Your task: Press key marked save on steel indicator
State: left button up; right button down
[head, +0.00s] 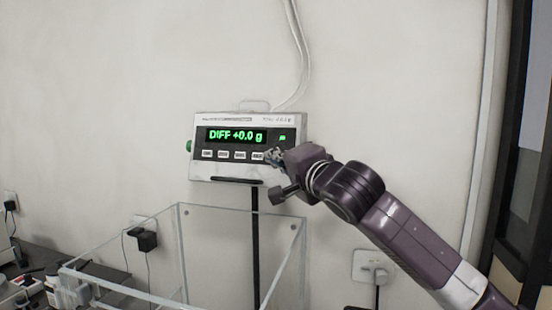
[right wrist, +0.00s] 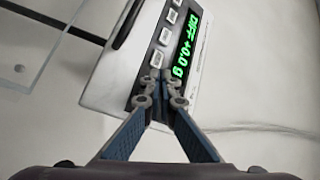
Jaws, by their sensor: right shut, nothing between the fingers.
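The steel indicator (head: 222,167) stands on a dark post in front of the wall. Its green display reads "DIFF +0.0 g", and a row of several pale keys (head: 239,155) runs below the display. My right gripper (head: 272,156) is shut and empty, with its tips at the right end of the key row. In the right wrist view the indicator (right wrist: 101,92) is turned sideways, and the closed fingertips (right wrist: 161,75) are over or at the end key. I cannot tell whether they touch it. The key labels are too small to read. My left gripper is not in view.
A clear-walled box (head: 210,222) stands below and in front of the indicator. Wall sockets with plugs (head: 147,240) and cables are at left and right. A cable rises from the indicator up the wall. The wall area above and left of the indicator is free.

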jog(key=shift+w, duration=0.1)
dwell(0.3)
jog(key=shift+w+d+f, duration=0.1)
jog(key=shift+w+d, duration=0.05)
jog(key=shift+w, duration=0.15)
jog(key=shift+w+d+f+p, duration=0.1)
jog(key=shift+w+d+p, duration=0.05)
jog(key=shift+w+p, duration=0.2)
dwell(0.9)
jog(key=shift+s, duration=0.1)
jog(key=shift+s+a+r, duration=0.2)
jog(key=shift+s+a, duration=0.05)
jog(key=shift+s, duration=0.35)
jog(key=s, duration=0.1)
jog(key=s+a+r+b, duration=0.1)
jog(key=s, duration=0.2)
jog(key=shift+s+a+r, duration=0.2)
jog(key=shift+s+a, duration=0.05)
jog(key=shift+s, duration=0.05)
